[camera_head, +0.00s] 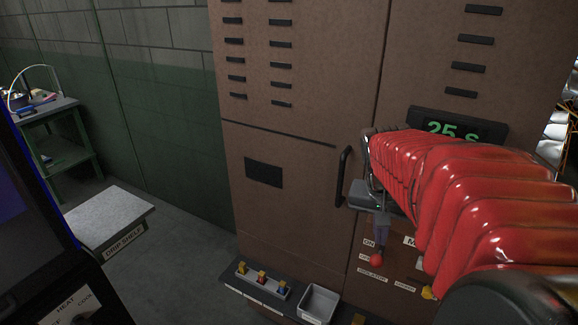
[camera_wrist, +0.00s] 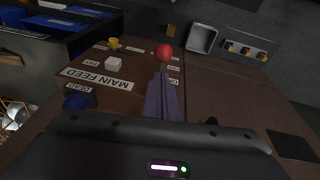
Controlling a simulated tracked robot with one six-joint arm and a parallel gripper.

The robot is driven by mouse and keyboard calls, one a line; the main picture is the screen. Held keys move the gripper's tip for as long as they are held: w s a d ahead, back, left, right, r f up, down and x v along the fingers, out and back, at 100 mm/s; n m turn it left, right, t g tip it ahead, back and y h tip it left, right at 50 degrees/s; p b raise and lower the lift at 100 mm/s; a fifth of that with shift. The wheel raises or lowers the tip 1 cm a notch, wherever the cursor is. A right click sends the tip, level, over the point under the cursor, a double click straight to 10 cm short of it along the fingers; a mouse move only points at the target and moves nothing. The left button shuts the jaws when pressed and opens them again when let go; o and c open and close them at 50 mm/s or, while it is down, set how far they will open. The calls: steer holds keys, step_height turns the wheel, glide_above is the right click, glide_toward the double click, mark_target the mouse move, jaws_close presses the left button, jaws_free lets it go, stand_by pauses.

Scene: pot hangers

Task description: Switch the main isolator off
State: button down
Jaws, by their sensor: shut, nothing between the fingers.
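The main isolator shows as a red ball knob (camera_head: 376,258) low on the brown cabinet (camera_head: 300,210), above an ISOLATOR label (camera_head: 372,276). ON and partly hidden OFF labels sit at its left. In the wrist view the red knob (camera_wrist: 164,51) lies just past my fingertips. My gripper (camera_head: 380,238) points down at the knob, shut and empty; its closed fingers also show in the wrist view (camera_wrist: 161,72). I cannot tell whether they touch the knob. The lever behind the knob is mostly hidden, so its setting is unclear.
A black door handle (camera_head: 342,176) stands close left of my gripper. A display (camera_head: 456,127) reads 25 S. A grey tray (camera_head: 319,303) and several colored plugs (camera_head: 262,279) sit below. In the wrist view, a white block (camera_wrist: 114,64), a MAIN FEED label (camera_wrist: 99,78) and a blue knob (camera_wrist: 76,101) are nearby.

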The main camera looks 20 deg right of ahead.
mark_target(379, 256)
steer(key=shift+s+a+f, duration=0.2)
steer(key=shift+s+f, duration=0.05)
steer(key=shift+f, duration=0.25)
steer(key=shift+s+a+f, duration=0.2)
steer(key=shift+f, duration=0.3)
